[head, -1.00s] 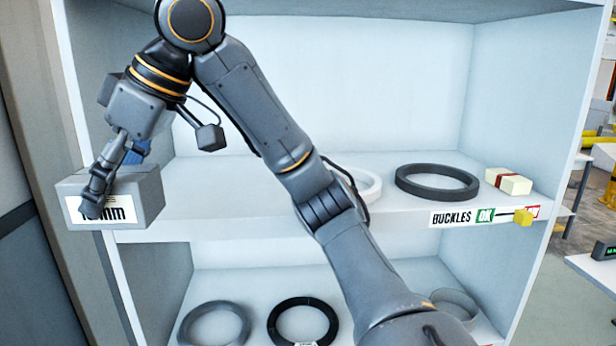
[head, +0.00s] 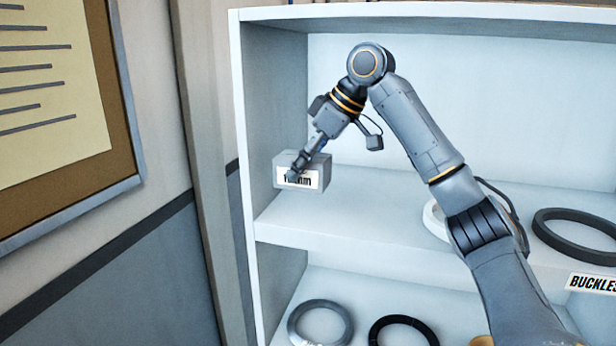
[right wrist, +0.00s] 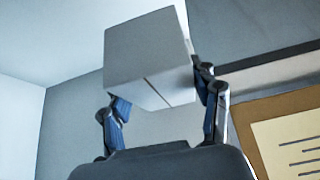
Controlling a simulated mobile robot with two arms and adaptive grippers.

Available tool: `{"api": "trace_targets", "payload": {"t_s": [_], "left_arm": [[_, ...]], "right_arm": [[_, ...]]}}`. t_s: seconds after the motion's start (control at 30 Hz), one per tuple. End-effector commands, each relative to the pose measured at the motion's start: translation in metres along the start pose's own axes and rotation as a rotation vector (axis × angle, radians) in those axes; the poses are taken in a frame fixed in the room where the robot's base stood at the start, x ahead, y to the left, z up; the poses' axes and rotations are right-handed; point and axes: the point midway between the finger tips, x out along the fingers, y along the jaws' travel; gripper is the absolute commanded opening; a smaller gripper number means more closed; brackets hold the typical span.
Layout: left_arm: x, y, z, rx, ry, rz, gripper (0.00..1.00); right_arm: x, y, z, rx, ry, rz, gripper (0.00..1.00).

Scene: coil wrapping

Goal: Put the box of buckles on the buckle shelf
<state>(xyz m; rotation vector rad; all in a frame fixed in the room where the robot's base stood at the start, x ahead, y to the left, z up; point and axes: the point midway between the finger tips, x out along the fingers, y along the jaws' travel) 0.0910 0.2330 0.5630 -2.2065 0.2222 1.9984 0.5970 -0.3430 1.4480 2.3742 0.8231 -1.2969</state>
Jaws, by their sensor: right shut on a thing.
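The box of buckles is a small grey carton (head: 322,172) with a white label ending in "mm". My right gripper (head: 298,170) is shut on it and holds it up, seemingly clear of the upper shelf board, near the cabinet's left side. In the right wrist view the box (right wrist: 148,50) sits between the two fingers (right wrist: 156,88). The buckle shelf is the upper white board (head: 350,215), with a "BUCKLES" label (head: 592,283) on its front edge, cut off at right. My left gripper is not in view.
A white ring (head: 436,222), partly behind my arm, and a dark ring (head: 580,236) lie on the upper shelf. A grey ring (head: 320,322) and a black ring (head: 402,330) lie below. The upper shelf's left part is bare. A notice board (head: 135,120) hangs at left.

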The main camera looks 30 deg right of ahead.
Motion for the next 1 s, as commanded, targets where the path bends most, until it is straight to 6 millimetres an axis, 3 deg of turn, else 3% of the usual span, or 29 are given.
{"api": "trace_targets", "payload": {"t_s": [0.03,0.13,0.2,0.47,0.63,0.73,1.0], "left_arm": [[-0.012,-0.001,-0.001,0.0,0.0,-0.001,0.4],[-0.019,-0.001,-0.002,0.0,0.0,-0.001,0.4],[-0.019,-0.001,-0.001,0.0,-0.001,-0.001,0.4],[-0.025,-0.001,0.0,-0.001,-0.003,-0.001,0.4],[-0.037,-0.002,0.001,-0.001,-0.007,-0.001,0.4],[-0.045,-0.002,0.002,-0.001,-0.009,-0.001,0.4],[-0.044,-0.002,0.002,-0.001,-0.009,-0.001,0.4]], "right_arm": [[-0.005,0.01,-0.004,0.005,0.002,-0.001,0.1],[-0.002,0.026,-0.003,0.003,0.001,0.0,0.1],[0.011,0.024,0.006,0.0,-0.001,0.001,0.1],[0.029,0.023,0.017,-0.001,0.002,0.001,0.1],[0.05,0.023,0.032,0.001,-0.002,0.0,0.1],[0.054,0.026,0.033,0.001,0.002,0.001,0.1],[0.059,0.027,0.036,-0.001,0.004,0.001,0.1]]}}
